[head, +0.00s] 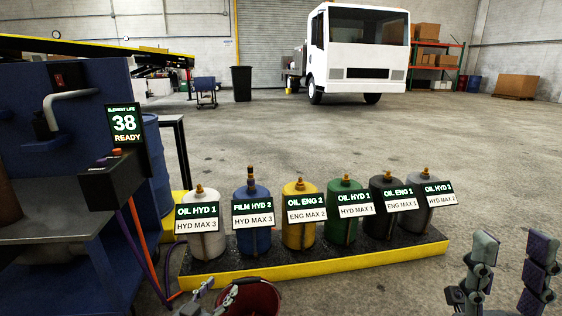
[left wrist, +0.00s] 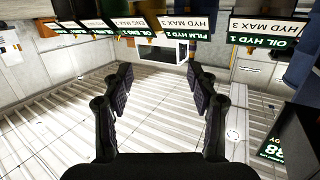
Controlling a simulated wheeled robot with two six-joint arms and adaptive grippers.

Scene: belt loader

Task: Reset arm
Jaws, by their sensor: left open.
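My left gripper (head: 219,291) shows only as fingertips at the bottom of the head view, in front of the canister tray. In the left wrist view its two black fingers (left wrist: 163,95) are spread wide with nothing between them. My right gripper (head: 512,262) is at the lower right of the head view. Its two fingers stand apart with nothing between them, right of the tray's end. Most of both arms is out of view.
A yellow-edged tray (head: 320,266) holds a row of labelled canisters, including a blue one (head: 252,238). A red bucket (head: 258,297) is beside my left gripper. A blue machine (head: 75,110) with a lit display stands left. A white truck (head: 362,45) is far back across open floor.

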